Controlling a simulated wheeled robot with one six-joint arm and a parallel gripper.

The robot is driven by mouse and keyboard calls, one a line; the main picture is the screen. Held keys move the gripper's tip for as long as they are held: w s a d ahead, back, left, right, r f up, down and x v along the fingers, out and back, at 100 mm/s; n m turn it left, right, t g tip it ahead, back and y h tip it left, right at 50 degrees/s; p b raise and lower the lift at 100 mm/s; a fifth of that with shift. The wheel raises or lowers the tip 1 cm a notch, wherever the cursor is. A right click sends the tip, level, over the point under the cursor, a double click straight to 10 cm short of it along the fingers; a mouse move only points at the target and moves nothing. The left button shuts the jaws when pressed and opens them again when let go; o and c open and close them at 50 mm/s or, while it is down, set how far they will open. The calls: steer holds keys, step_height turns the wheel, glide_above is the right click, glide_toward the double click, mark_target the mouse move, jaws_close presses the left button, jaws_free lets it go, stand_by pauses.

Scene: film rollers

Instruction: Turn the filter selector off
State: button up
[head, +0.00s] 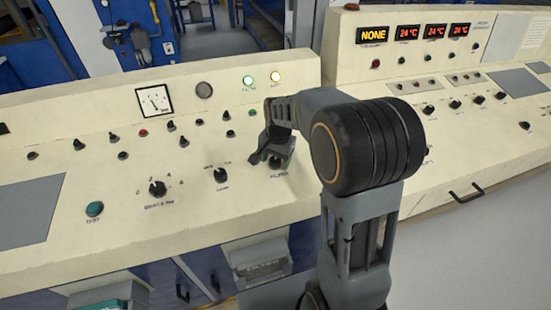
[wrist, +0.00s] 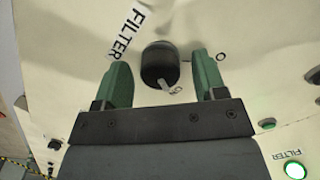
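The filter selector is a black round knob (wrist: 160,60) on the cream panel, with a "FILTER" label beside it in the wrist view. A pale mark shows at its lower edge, near a small, partly hidden label; a "0" mark is to its right. In the head view the knob (head: 275,162) is partly hidden under my gripper (head: 272,146). In the wrist view my gripper (wrist: 162,68) is open, its green fingers on either side of the knob with a visible gap at each side. A lit green filter lamp (head: 248,79) also shows in the wrist view (wrist: 295,171).
A loop selector knob (head: 221,174) and another rotary knob (head: 157,188) are to the left on the panel. Several small switches are behind them. A second console with red displays (head: 407,33) is at right.

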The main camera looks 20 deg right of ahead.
steer(key=c, duration=0.9)
steer(key=shift+n, duration=0.4)
steer(key=n, duration=0.4)
steer(key=shift+n+p, duration=0.35)
steer(key=shift+n, duration=0.05)
steer(key=n, duration=0.6)
steer(key=shift+h, duration=0.4)
steer(key=shift+n, duration=0.3)
steer(key=o, duration=0.9)
steer(key=shift+o, duration=0.2)
